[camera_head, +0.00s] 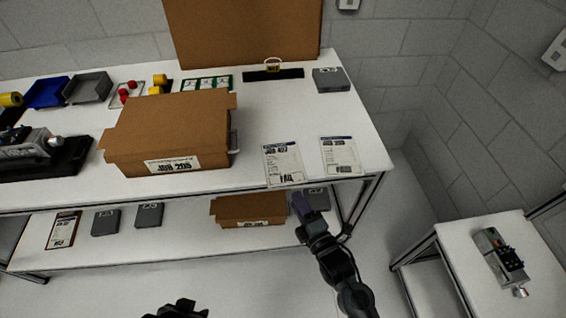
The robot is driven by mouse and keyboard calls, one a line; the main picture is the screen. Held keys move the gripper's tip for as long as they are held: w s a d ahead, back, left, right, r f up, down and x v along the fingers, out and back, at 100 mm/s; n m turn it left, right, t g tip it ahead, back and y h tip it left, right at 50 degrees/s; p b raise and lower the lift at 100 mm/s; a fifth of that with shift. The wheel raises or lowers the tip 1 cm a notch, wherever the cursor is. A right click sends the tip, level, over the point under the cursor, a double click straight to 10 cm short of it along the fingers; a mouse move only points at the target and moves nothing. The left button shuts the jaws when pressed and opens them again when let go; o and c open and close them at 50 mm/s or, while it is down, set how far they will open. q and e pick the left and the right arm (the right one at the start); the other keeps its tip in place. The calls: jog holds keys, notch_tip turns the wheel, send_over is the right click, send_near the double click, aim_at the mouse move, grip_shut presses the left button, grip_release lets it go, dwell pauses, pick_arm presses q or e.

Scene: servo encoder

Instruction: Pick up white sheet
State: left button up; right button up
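Two white printed sheets lie side by side near the front right of the white table. The left white sheet (283,163) reaches close to the table's front edge. The right white sheet (340,155) lies beside it, a little apart. My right gripper (301,202) is in front of the table edge, just below the left sheet in the picture and apart from both sheets. Its fingers are seen from above, and their opening is hard to make out. Part of my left gripper (175,309) shows at the bottom edge, its fingertips unclear.
A cardboard box (168,134) stands left of the sheets. A grey box (331,80) and a black bar (273,74) lie at the back. The lower shelf (180,240) holds a smaller cardboard box (250,209). A side table (480,240) is at right.

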jog(key=x, duration=0.2)
jog(key=b+x, duration=0.1)
jog(key=x, duration=0.2)
jog(key=shift+w+a+r, duration=0.2)
jog(key=shift+a, duration=0.1)
jog(key=shift+c, duration=0.3)
grip_shut()
